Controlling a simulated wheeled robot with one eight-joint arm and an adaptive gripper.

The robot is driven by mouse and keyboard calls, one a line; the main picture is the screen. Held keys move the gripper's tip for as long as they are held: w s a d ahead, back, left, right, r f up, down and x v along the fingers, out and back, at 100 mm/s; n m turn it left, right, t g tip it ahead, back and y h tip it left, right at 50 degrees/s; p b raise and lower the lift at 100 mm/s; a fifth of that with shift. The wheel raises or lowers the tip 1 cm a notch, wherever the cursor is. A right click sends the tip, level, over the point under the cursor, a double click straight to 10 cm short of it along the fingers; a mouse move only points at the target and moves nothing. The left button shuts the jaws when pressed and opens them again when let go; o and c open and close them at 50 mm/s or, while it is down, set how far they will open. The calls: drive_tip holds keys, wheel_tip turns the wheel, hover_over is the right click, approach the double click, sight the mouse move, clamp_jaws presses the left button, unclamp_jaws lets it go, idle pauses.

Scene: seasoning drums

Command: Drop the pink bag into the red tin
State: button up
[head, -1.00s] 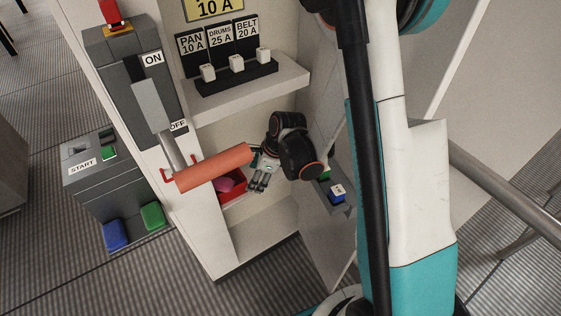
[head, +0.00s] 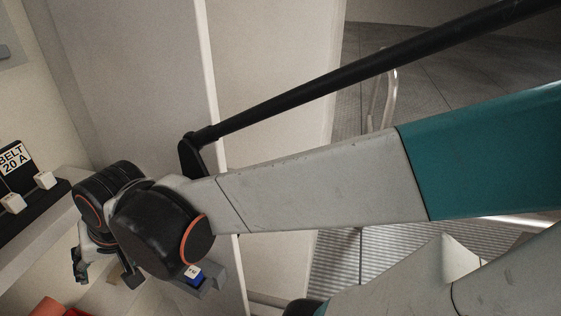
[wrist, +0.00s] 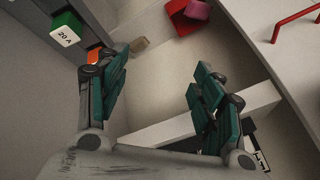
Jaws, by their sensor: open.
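The red tin (wrist: 180,22) is at the top edge of the wrist view, partly cut off. The pink bag (wrist: 198,10) shows at the tin's upper right and overlaps it; I cannot tell from this view how deep it sits. My gripper (wrist: 160,65) has its two green-padded fingers wide apart with nothing between them. The tin and bag lie beyond the fingertips, apart from them. In the head view my gripper (head: 105,272) hangs below my wrist at the lower left. A sliver of red at the bottom edge there may be the tin; the bag is not visible there.
A shelf with white switches (head: 44,180) is left of my gripper. A small tan piece (wrist: 139,44) lies near the left finger. A red handle (wrist: 297,22) is at upper right.

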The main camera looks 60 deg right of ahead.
drive_tip(key=s+d+r+n+t, duration=0.1)
drive_tip(key=s+r+n, duration=0.2)
drive_tip(key=s+n, duration=0.3)
drive_tip(key=shift+s+d+h, duration=0.2)
drive_tip(key=shift+s+h, duration=0.2)
drive_tip(key=shift+c, duration=0.5)
idle(1.0)
